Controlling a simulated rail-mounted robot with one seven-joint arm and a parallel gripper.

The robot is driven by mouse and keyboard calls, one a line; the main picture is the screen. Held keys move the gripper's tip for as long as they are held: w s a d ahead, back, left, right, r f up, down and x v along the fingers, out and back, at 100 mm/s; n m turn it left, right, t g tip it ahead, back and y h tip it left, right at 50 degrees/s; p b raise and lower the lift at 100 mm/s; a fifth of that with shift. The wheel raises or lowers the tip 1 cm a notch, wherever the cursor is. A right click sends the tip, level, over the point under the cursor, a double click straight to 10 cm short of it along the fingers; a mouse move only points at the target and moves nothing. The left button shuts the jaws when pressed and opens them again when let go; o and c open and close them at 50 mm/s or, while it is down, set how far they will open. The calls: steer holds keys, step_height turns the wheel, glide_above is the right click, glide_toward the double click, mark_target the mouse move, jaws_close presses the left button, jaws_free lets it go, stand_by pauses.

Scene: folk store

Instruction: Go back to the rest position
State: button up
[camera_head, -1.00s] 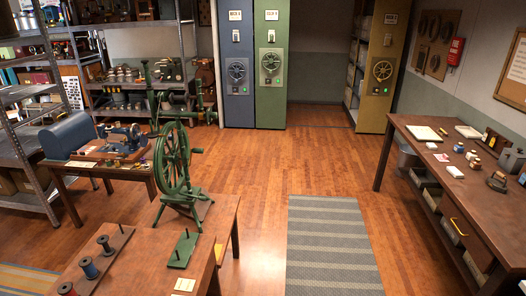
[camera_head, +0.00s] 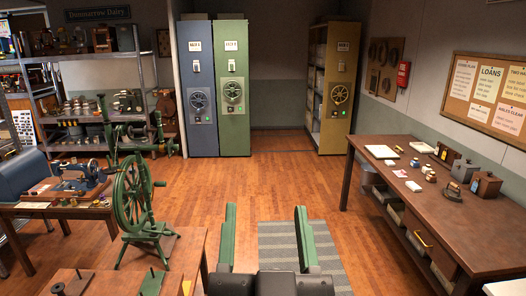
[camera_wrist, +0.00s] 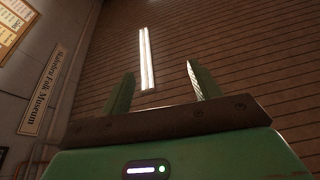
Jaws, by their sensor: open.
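My gripper (camera_head: 266,225) shows at the bottom middle of the head view, with two green fingers standing well apart and nothing between them. In the wrist view my gripper (camera_wrist: 157,90) also shows open and empty, its fingers pointing up toward a plank ceiling with a lit strip lamp (camera_wrist: 146,58). It touches nothing that I can see. A green spinning wheel (camera_head: 134,196) stands on a wooden table to the left of the gripper.
A long wooden table (camera_head: 400,200) with small goods stands at the right. Blue (camera_head: 197,90) and green (camera_head: 233,90) cabinets and a yellow cabinet (camera_head: 338,90) stand at the back. A grey striped rug (camera_head: 285,240) lies on the open wooden floor (camera_head: 270,185) between the tables.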

steer(key=s+r+n+t+p, duration=0.1)
steer(key=s+r+t+p, duration=0.25)
steer(key=s+r, duration=0.55)
step_height(320, 180, up, 16)
steer(key=w+p, duration=0.1)
steer(key=p, duration=1.4)
steer(key=shift+w+a+g+p, duration=0.15)
steer(key=shift+a+g+p, duration=0.2)
steer(key=shift+g, duration=0.1)
steer(key=shift+f, duration=0.15)
